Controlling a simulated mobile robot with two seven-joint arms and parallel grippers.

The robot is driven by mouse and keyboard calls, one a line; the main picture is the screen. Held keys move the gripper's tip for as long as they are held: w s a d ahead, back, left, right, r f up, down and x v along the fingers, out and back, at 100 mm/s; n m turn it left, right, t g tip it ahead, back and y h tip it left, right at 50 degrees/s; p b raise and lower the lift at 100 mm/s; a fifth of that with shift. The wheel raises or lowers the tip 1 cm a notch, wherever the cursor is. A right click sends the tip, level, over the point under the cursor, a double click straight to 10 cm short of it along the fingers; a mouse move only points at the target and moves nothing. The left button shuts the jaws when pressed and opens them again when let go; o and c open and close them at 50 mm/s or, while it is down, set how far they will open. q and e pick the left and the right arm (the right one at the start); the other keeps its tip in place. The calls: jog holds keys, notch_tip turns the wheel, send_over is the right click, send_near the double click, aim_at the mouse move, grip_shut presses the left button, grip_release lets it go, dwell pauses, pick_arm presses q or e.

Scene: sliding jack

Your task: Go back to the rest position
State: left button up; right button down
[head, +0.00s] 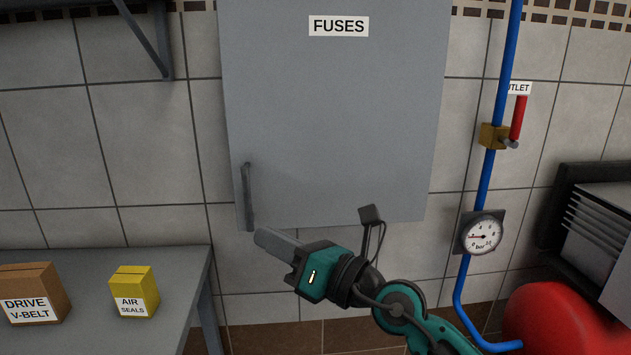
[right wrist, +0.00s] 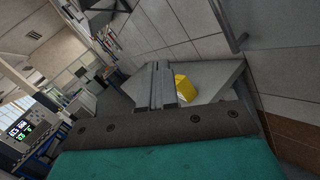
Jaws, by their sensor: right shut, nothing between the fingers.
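My right gripper (head: 262,238) is in the middle of the head view, just below the dark handle of the grey fuse cabinet, pointing left. Its fingers are shut with nothing between them. In the right wrist view the shut fingers (right wrist: 163,85) point towards the table with the yellow box behind them. The grey fuse cabinet (head: 340,120) hangs on the tiled wall with its door shut. Its handle (head: 247,197) is at the lower left of the door. I cannot tell whether the gripper touches the handle, but they look apart. My left gripper is not in view.
A grey table (head: 180,270) at the left carries a brown drive V-belt box (head: 35,285) and a yellow air seals box (head: 133,290). At the right are a blue pipe (head: 483,185) with a red-levered valve (head: 518,118), a gauge (head: 482,234) and a red tank (head: 560,320).

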jog(key=s+d+f+m+t+h, duration=0.2)
jog(key=d+f+m+t+h, duration=0.25)
jog(key=d+f+m, duration=0.7)
jog(key=s+d+f+m+t+h, duration=0.2)
jog(key=d+f+m+t+h, duration=0.35)
jog(key=m, duration=1.15)
jog(key=s+d+f+m+g+h, duration=0.2)
jog(key=s+d+f+m+g, duration=0.2)
jog(key=f, duration=0.5)
jog(key=s+d+f+m+g+h, duration=0.3)
jog(key=s+d+f+m+g, duration=0.1)
jog(key=s+f+m, duration=0.4)
jog(key=s+d+f, duration=0.1)
jog(key=s, duration=0.1)
jog(key=shift+s+d, duration=0.4)
